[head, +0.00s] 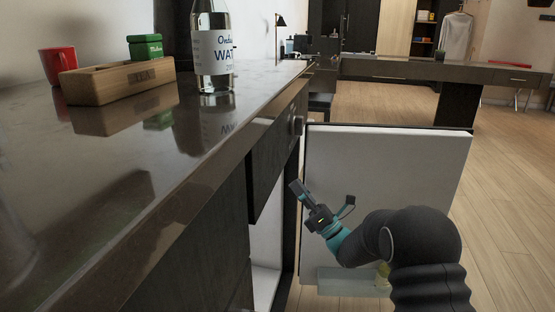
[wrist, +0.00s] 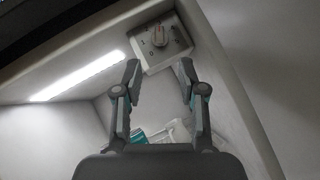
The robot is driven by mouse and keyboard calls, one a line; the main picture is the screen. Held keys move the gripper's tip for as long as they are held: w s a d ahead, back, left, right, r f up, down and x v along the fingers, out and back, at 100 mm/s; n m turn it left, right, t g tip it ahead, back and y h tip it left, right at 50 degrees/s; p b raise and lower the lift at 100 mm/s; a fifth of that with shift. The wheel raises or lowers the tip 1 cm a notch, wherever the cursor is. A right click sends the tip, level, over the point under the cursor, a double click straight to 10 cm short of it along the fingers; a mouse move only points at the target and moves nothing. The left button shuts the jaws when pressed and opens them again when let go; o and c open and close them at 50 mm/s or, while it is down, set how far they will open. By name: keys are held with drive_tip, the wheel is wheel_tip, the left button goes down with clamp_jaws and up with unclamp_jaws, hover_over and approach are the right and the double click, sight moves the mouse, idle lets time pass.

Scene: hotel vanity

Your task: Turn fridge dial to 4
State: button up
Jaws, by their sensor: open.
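The fridge dial (wrist: 158,36) is a small knob on a square light plate with number marks, high on the fridge's inner wall in the wrist view. The marks are too small to read its setting surely. My gripper (wrist: 158,68) is open and empty, its two fingertips below the dial plate and apart from the knob. In the head view my gripper (head: 322,192) is at the open fridge, in front of the white inner side of the fridge door (head: 400,190). The dial is hidden in the head view.
A lit strip (wrist: 80,76) runs left of the dial. Teal and white items (wrist: 165,133) lie deeper inside. The counter (head: 130,200) above holds a water bottle (head: 211,50), a wooden box (head: 118,82) and a red mug (head: 58,61). Floor at right is clear.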

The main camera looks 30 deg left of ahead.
drive_tip(key=x, duration=1)
drive_tip(key=shift+t, duration=0.3)
drive_tip(key=shift+a+r, duration=0.1)
clamp_jaws()
